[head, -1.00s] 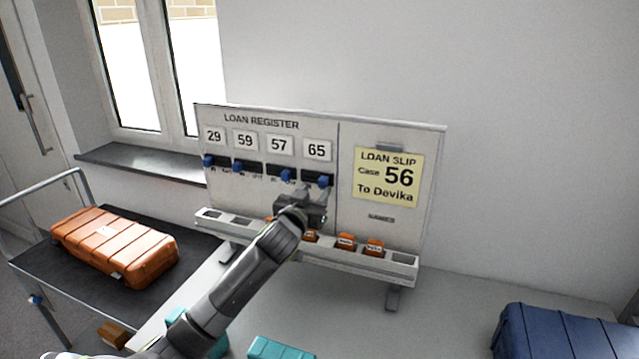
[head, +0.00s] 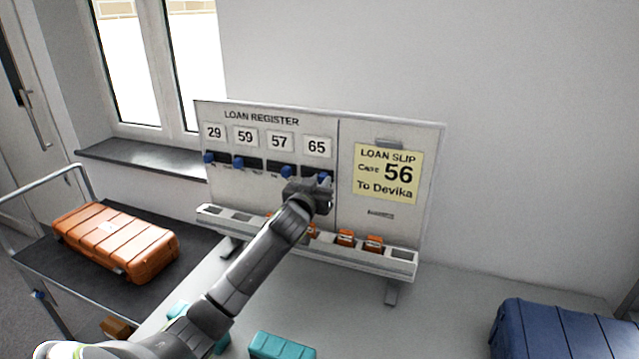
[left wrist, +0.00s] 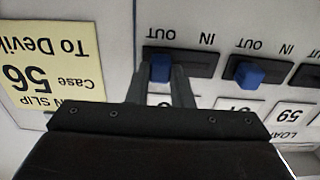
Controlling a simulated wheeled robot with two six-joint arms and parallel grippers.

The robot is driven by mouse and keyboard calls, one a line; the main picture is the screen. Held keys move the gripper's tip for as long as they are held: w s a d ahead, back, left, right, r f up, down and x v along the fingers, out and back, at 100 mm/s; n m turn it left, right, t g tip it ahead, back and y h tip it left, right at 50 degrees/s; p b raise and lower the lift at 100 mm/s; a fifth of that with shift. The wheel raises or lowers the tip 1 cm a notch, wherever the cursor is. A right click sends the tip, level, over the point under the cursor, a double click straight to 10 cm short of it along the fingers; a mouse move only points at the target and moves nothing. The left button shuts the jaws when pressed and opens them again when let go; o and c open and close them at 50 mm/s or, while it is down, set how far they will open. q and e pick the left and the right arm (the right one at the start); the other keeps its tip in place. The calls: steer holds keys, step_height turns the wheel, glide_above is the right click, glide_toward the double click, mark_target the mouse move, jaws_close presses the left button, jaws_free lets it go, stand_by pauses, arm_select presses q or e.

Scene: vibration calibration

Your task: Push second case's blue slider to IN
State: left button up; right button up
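The loan register board (head: 268,190) has a row of blue sliders under number cards 29, 59, 57 and 65. The slider under 59 (head: 238,163) sits at the left end of its slot, as does the slider under 29 (head: 208,158). The slider under 57 (head: 287,172) is at the right, OUT end; it also shows in the left wrist view (left wrist: 248,75). My left gripper (head: 323,184) is at the 65 slot. In the left wrist view its open fingers (left wrist: 160,88) straddle the 65 slider (left wrist: 160,68), at its OUT end. Contact cannot be told. My right gripper is not in view.
A yellow loan slip (head: 388,176) reads Case 56, To Devika. A ledge (head: 405,262) below holds orange tags (head: 346,239). An orange case (head: 115,240) lies on a cart at left; a blue case (head: 565,335) and a teal case (head: 280,346) are on the table.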

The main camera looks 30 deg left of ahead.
arm_select(q)
jaws_close()
steer(key=a, duration=0.2)
steer(key=s+a, duration=0.1)
steer(key=a, duration=0.2)
steer(key=shift+s, duration=0.1)
steer(key=shift+d+r, duration=0.1)
steer(key=shift+o, duration=1)
jaws_free()
steer(key=o, duration=0.4)
steer(key=shift+a, duration=0.3)
steer(key=shift+o, duration=0.2)
steer(key=shift+s+d, duration=0.15)
